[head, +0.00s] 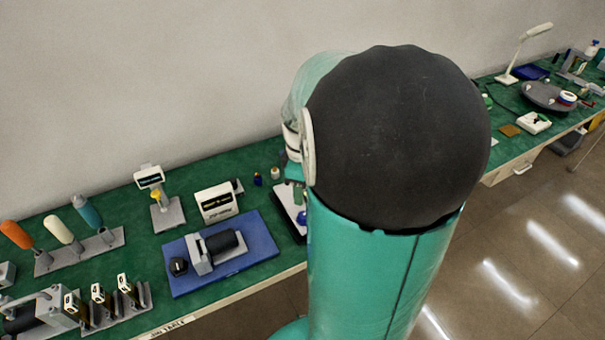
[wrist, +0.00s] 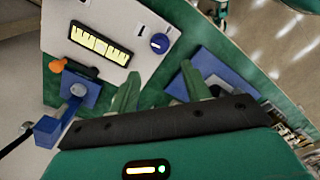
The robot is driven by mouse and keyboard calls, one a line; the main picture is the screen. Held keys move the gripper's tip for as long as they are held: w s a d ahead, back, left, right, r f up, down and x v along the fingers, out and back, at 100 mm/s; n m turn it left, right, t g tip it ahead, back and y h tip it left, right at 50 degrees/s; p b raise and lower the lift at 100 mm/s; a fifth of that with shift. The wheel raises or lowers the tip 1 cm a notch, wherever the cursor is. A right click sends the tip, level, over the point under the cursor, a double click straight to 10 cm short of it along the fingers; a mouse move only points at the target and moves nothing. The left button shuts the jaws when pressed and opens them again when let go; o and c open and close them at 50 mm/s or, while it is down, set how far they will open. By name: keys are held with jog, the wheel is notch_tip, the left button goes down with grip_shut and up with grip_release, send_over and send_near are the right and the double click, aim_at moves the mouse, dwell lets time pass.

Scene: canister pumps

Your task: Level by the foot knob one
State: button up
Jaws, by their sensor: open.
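My gripper (wrist: 160,82) shows in the wrist view with two green fingers apart and nothing between them. Beyond the fingers is a pale panel (wrist: 115,18) with a yellow barred display (wrist: 100,45) and a round blue knob (wrist: 159,43) with a white mark. At left, an orange-headed part (wrist: 57,66) and a blue block with a grey round piece (wrist: 78,90) sit by the panel's edge. I cannot tell which part is foot knob one. In the head view my arm hides the middle of the bench and my gripper.
In the head view, a blue plate (head: 180,285) carries a grey and black device on the green bench (head: 120,195). A white box (head: 216,203), a small display stand (head: 150,178) and coloured handles (head: 58,230) stand near it. A lamp (head: 535,32) stands far right.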

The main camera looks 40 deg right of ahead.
jog(key=shift+r, duration=2.15)
